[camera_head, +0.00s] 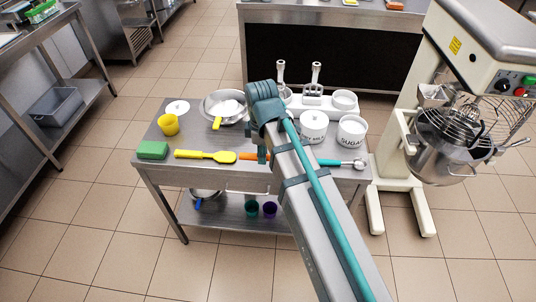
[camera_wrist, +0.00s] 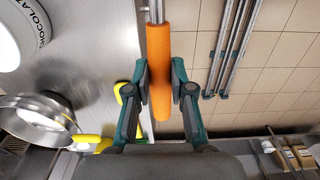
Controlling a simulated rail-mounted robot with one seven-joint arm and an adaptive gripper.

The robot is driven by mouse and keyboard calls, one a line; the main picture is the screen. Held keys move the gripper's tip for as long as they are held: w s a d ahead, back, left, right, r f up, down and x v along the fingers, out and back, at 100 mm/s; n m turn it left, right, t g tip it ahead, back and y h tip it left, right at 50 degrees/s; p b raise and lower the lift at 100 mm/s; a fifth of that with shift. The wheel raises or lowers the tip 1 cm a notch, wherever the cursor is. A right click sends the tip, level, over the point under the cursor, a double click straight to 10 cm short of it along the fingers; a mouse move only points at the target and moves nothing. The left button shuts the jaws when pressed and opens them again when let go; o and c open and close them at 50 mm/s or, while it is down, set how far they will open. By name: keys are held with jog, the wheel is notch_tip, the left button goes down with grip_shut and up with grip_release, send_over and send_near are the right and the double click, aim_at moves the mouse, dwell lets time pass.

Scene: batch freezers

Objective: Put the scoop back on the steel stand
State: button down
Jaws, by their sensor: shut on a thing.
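My gripper (camera_wrist: 160,88) is shut on an orange handle (camera_wrist: 158,60), which has a metal shaft at its far end. Its working end is out of frame in the wrist view, so I cannot tell if it is the scoop. In the head view an orange handle (camera_head: 252,156) shows beside my arm at the table's front, partly hidden. A scoop with a teal handle (camera_head: 328,162) and metal head (camera_head: 357,164) lies right of my arm. A metal stand-like piece (camera_head: 314,98) with an upright handle stands at the table's back; I cannot tell if it is the steel stand.
The steel table (camera_head: 160,175) holds a green block (camera_head: 152,150), yellow spatula (camera_head: 205,155), yellow cup (camera_head: 168,124), steel bowl (camera_head: 215,97), and white tubs, including sugar (camera_head: 352,134). A mixer (camera_head: 450,110) stands close on the right. Bare table shows between cup and spatula.

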jog(key=w+f, duration=0.2)
jog(key=w, duration=0.1)
jog(key=w+f+p, duration=0.1)
jog(key=w+f, duration=0.2)
jog(key=w+f+p, duration=0.1)
jog(key=w+f, duration=0.1)
jog(key=w, duration=0.1)
jog(key=shift+d+f, duration=0.15)
jog(key=shift+d, duration=0.1)
notch_tip(320, 180, down, 2)
jog(key=shift+w+f+p, duration=0.15)
jog(key=shift+f+p, duration=0.05)
jog(key=shift+p, duration=0.55)
jog(key=shift+f, duration=0.6)
jog(key=shift+f, duration=0.15)
jog(key=c, duration=1)
grip_release()
notch_tip(320, 180, up, 12)
jog(key=b, duration=0.2)
jog(key=shift+r+b, duration=0.2)
jog(key=shift+b, duration=0.2)
